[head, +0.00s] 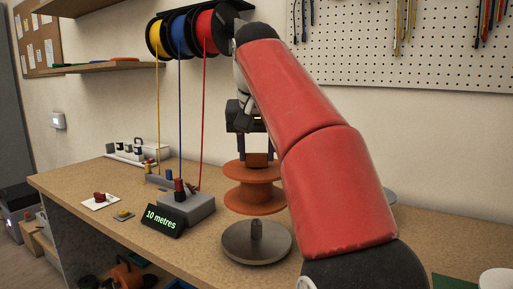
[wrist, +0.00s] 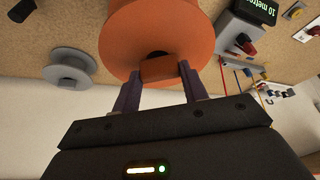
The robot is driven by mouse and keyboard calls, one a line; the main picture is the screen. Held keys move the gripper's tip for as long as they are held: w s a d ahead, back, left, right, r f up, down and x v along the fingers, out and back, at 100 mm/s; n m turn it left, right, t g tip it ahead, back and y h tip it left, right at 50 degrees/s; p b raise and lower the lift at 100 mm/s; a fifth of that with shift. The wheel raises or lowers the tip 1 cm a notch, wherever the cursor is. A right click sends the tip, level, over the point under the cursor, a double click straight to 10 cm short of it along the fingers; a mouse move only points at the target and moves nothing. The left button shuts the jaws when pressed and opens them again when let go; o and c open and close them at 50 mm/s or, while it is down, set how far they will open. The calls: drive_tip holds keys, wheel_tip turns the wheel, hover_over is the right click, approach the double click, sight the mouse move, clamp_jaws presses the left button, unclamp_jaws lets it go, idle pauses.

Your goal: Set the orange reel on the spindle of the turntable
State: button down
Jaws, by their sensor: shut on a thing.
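The orange reel (head: 253,193) hangs upright from my gripper (head: 257,158) in the head view, gripped at a small block on its top. It also fills the upper middle of the wrist view (wrist: 125,35), where my two fingers (wrist: 158,82) close on the orange block by the reel's central hole. The turntable (head: 257,246) is a round grey disc on the bench with a short dark spindle (head: 257,229) standing at its centre. The reel is above and slightly behind the spindle in the head view and appears apart from it. The reel's underside is hidden.
A grey metre box (head: 190,207) with a "10 metres" display (head: 163,220) stands left of the turntable. Yellow, blue and red wires run down from wall spools (head: 180,34). A grey reel (wrist: 70,68) lies to one side in the wrist view. The bench front (head: 205,250) is clear.

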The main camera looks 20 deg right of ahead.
sight(257, 164)
drive_tip(key=shift+f+b, duration=1.15)
drive_tip(key=shift+f, duration=0.6)
drive_tip(key=shift+p, duration=0.7)
drive_tip(key=shift+f+b, duration=2.25)
drive_tip(key=shift+f, duration=0.75)
drive_tip(key=c, duration=0.7)
unclamp_jaws()
drive_tip(key=p+v, duration=0.3)
drive_tip(key=v, duration=0.4)
drive_tip(key=shift+s+r, duration=0.1)
drive_tip(key=shift+r, duration=0.15)
drive_tip(key=shift+s+r, duration=0.1)
drive_tip(key=shift+s, duration=0.1)
